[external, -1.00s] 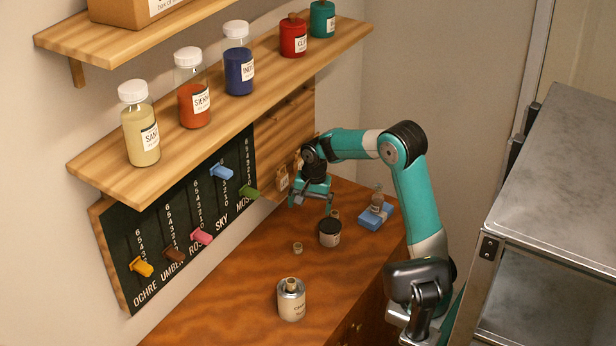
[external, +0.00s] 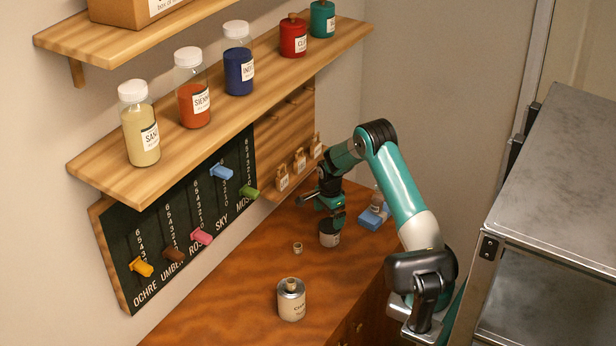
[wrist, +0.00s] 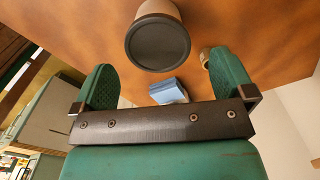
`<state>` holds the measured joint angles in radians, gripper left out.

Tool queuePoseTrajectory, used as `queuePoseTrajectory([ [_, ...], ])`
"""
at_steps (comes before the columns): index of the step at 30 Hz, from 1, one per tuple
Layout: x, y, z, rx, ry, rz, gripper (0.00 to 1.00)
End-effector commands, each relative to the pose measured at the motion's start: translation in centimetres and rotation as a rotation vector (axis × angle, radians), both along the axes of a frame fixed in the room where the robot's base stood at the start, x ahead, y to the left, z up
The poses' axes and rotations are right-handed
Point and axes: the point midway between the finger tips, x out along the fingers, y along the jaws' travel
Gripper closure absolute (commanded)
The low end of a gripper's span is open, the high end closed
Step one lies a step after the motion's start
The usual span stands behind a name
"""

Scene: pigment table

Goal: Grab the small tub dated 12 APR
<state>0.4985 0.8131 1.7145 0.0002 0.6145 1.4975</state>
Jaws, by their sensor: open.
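A dark-lidded tub (external: 330,240) with a pale label stands on the brown table. In the wrist view its round dark lid (wrist: 158,42) shows beyond and between my fingers. My gripper (external: 333,214) is open just above and behind this tub, with nothing visibly held; both green fingers show in the wrist view (wrist: 163,72). A much smaller pale pot (external: 298,248) stands to the left of the tub. A small tan object (wrist: 205,57) is partly hidden by the right finger in the wrist view. No date is readable on any label.
A blue block (external: 371,218) with a small jar on it lies right of the gripper. The slider board (external: 190,220) and jar shelf (external: 215,125) line the left wall. The front-left tabletop is clear.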

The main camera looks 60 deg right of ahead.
Motion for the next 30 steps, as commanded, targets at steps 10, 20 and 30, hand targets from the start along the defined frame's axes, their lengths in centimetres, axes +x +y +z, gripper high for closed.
queuePoseTrajectory([
  [10,-0.4,0.1,-3.9,0.001,0.003,0.001,0.0],
  [20,-0.3,0.0,-5.5,0.0,-0.001,0.001,0.0],
  [30,-0.3,0.0,-5.5,-0.001,-0.002,0.001,0.48],
])
